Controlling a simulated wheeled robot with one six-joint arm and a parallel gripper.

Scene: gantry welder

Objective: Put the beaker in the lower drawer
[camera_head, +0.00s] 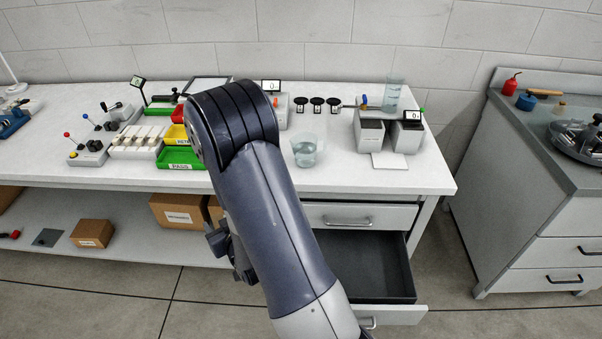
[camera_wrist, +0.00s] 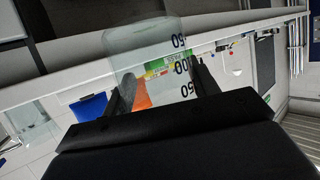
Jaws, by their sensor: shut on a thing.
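In the wrist view, my gripper (camera_wrist: 164,84) is shut on a clear beaker (camera_wrist: 143,38) with dark volume marks, one finger on each side. The beaker appears strongly tilted in that picture, and its true tilt is hard to tell. In the head view, my arm hides the gripper and the held beaker. The lower drawer (camera_head: 385,270) is pulled open under the right part of the bench, and its dark inside looks empty where visible. My arm covers its left part. The drawer above it (camera_head: 348,217) is shut.
Another clear vessel (camera_head: 306,150) stands on the bench (camera_head: 335,180) near its front edge. A tall clear cylinder (camera_head: 393,92) stands on grey equipment at right. A green tray (camera_head: 180,158) and boxes are left of my arm. Floor right of the open drawer is clear.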

